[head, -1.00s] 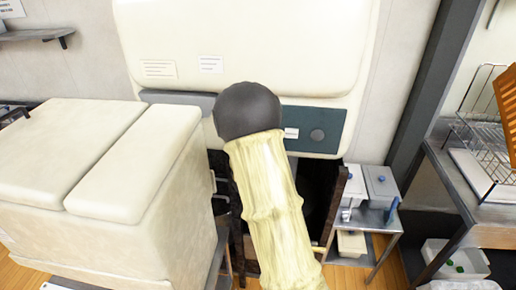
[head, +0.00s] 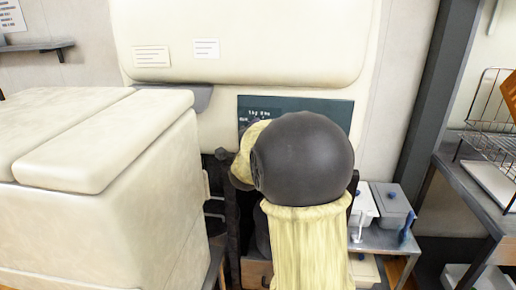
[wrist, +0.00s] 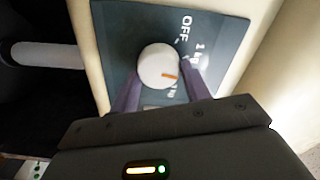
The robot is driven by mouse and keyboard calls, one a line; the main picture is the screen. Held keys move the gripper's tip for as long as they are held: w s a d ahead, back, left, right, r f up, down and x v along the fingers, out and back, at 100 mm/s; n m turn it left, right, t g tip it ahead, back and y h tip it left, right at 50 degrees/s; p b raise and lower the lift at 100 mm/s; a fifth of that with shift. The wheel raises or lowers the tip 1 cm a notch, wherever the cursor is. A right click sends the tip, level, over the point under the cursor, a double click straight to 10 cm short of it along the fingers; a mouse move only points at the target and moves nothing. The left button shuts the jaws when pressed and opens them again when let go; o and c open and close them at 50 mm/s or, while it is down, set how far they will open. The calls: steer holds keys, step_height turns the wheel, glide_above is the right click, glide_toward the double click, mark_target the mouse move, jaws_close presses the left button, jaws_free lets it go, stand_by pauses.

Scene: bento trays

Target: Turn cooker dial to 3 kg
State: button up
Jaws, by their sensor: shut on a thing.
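The cooker dial (wrist: 154,62) is a white round knob with an orange mark, on a dark teal panel (wrist: 122,28) in the wrist view. The mark lies on the knob's lower right in that picture. "OFF" and what looks like "1 kg" are printed beside the knob; other print is partly covered by a finger. My gripper (wrist: 160,76) has its two purple fingers on either side of the knob, shut on it. In the head view the panel (head: 325,105) shows above my dark arm joint, which hides the gripper and the dial.
The cream cooker body (head: 240,35) rises above the panel. A large cream chest (head: 95,215) stands close on the left. A small stand with grey lidded containers (head: 390,200) is at the right, beside a dark post (head: 435,110) and a shelf with a wire rack (head: 490,130).

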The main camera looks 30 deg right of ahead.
steer(key=shift+f+m+b, duration=0.15)
steer(key=shift+m+b, duration=2.3)
steer(key=shift+b, duration=0.85)
steer(key=shift+f+m+b, duration=0.15)
steer(key=shift+m+b, duration=2.3)
steer(key=shift+b, duration=0.8)
steer(key=o, duration=1)
steer(key=shift+s+a, duration=0.1)
